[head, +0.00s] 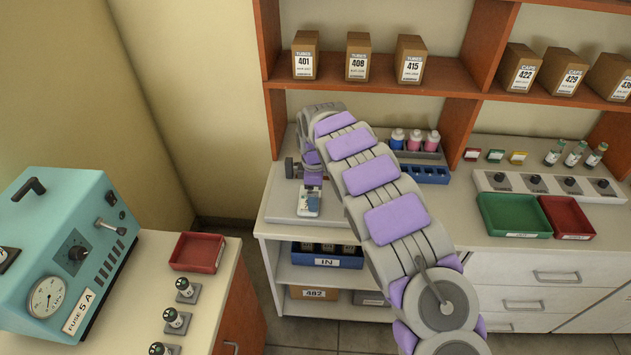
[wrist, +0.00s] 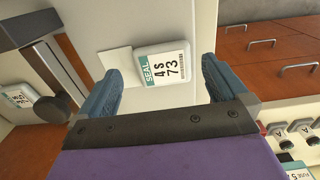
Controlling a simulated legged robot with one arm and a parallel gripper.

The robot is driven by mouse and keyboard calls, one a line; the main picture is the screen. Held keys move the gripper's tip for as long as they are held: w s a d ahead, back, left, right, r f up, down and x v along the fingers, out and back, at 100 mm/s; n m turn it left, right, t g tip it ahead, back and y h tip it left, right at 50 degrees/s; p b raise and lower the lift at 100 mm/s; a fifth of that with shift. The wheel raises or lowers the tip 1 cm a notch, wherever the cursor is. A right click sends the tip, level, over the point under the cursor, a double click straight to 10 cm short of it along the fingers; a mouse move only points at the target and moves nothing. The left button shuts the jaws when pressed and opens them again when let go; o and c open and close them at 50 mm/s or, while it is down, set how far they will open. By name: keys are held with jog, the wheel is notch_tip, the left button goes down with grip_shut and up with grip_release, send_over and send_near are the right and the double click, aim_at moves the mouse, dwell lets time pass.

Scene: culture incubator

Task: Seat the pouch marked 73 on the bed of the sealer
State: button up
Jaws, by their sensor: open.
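The pouch marked 73 (wrist: 163,65) is white with a teal SEAL band and a white flap on its left. In the wrist view it lies between and just beyond the fingertips of my gripper (wrist: 160,72), which is open. I see no finger closed on it. In the head view the pouch (head: 309,203) shows below my gripper (head: 312,182), over a pale plate (head: 282,207) at the counter's left end. A metal bar with a dark round knob (wrist: 46,97), seemingly part of the sealer, stands left of the pouch. I cannot tell whether the pouch touches the plate.
Another labelled white item (wrist: 18,97) lies beyond the bar. Right of my arm are a bottle rack (head: 428,153), a blue rack (head: 425,174), a green tray (head: 513,216) and a red tray (head: 567,218). A teal machine (head: 75,255) stands on the left counter.

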jog(key=f, duration=0.2)
jog(key=a+f, duration=0.1)
jog(key=shift+f+b, duration=0.3)
jog(key=shift+f, duration=0.05)
jog(key=shift+d+f, duration=0.15)
jog(key=shift+f, duration=0.1)
jog(key=shift+s+d, duration=0.1)
jog(key=shift+d, duration=0.3)
jog(key=shift+a, duration=0.1)
jog(key=shift+c, duration=0.4)
jog(key=shift+a+f, duration=0.1)
jog(key=shift+a, duration=0.15)
jog(key=c, duration=0.4)
jog(key=shift+d, duration=0.1)
jog(key=c, duration=0.4)
